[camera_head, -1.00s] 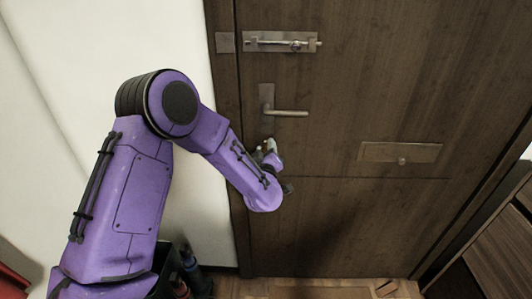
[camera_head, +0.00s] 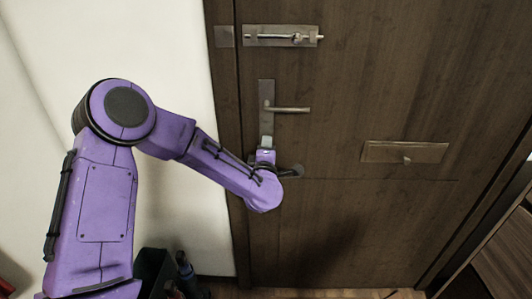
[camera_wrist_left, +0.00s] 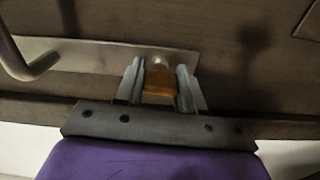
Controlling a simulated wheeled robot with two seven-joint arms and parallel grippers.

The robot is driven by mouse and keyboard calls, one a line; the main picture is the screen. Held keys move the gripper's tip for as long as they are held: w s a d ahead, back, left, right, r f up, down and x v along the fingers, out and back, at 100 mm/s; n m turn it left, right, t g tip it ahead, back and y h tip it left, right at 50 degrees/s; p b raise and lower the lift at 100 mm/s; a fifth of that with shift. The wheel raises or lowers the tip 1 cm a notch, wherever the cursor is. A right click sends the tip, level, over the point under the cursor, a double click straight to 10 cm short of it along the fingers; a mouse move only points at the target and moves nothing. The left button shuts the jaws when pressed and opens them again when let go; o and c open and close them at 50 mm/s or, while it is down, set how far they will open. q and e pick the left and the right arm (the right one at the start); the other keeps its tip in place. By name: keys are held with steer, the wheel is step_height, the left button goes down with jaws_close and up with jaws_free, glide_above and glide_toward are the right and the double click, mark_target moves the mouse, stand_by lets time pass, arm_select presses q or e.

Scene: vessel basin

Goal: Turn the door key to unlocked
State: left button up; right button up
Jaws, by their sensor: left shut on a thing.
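The wooden door (camera_head: 360,100) has a metal handle plate (camera_head: 267,98) with a lever handle (camera_head: 292,109). In the left wrist view the plate (camera_wrist_left: 110,55) runs sideways, with the curved handle (camera_wrist_left: 38,68) at left. An orange-brown key (camera_wrist_left: 160,82) sits at the round lock at the plate's end. My left gripper (camera_wrist_left: 160,72) is shut on the key, one finger on each side. In the head view my left gripper (camera_head: 266,143) is at the plate's lower end, and my wrist hides the key. My right gripper is not in view.
A sliding bolt (camera_head: 285,36) is above the handle, and a mail flap (camera_head: 404,152) is to the right. A bin with bottles (camera_head: 185,270) stands at the bottom left by the white wall (camera_head: 180,60). Dark furniture (camera_head: 500,250) is at the lower right.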

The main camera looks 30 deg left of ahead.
arm_select(q)
steer(key=shift+n, duration=0.5)
steer(key=o, duration=1)
steer(key=shift+o, duration=0.2)
steer(key=b+v, duration=0.2)
steer(key=v, duration=0.8)
steer(key=shift+s, duration=0.25)
steer(key=shift+d, duration=0.15)
